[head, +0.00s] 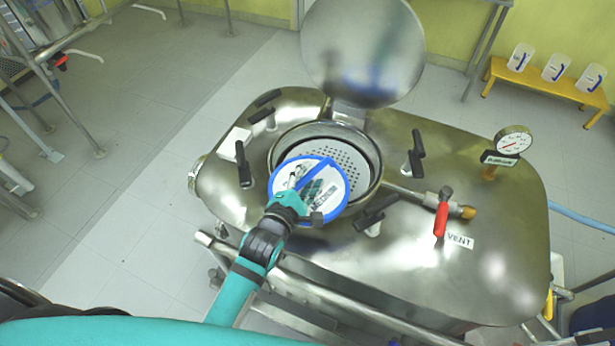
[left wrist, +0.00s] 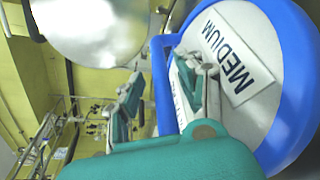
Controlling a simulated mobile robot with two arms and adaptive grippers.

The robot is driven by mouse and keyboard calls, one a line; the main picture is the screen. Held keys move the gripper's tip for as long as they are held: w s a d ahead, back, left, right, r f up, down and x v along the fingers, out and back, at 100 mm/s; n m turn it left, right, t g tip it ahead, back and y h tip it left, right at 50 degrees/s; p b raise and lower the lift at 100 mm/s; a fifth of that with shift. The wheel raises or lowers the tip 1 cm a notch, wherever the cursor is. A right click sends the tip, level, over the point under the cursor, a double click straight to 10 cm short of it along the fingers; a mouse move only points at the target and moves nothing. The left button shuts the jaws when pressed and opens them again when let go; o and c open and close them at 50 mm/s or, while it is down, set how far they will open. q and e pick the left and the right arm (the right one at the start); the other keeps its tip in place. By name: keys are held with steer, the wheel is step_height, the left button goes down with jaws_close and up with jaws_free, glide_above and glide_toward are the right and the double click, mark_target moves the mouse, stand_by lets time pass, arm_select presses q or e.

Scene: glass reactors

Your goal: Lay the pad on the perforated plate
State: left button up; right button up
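The pad (head: 330,187) is a round white disc with a blue rim and a blue strip across it. In the head view it hangs over the lower left of the round opening, covering part of the perforated plate (head: 346,154). The plate lies inside the opening of the steel vessel. My right gripper is not in view.
A shiny round lid (head: 362,50) stands open behind the opening. Black clamps (head: 416,150) surround the opening. A red vent valve (head: 441,218) and a pressure gauge (head: 513,141) stand to the right. A yellow bench (head: 540,83) holds clear containers.

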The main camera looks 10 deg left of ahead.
arm_select(q)
steer(key=shift+r, duration=0.25)
steer(key=b+v, duration=0.1)
steer(key=v, duration=1.1)
steer(key=shift+b, duration=0.4)
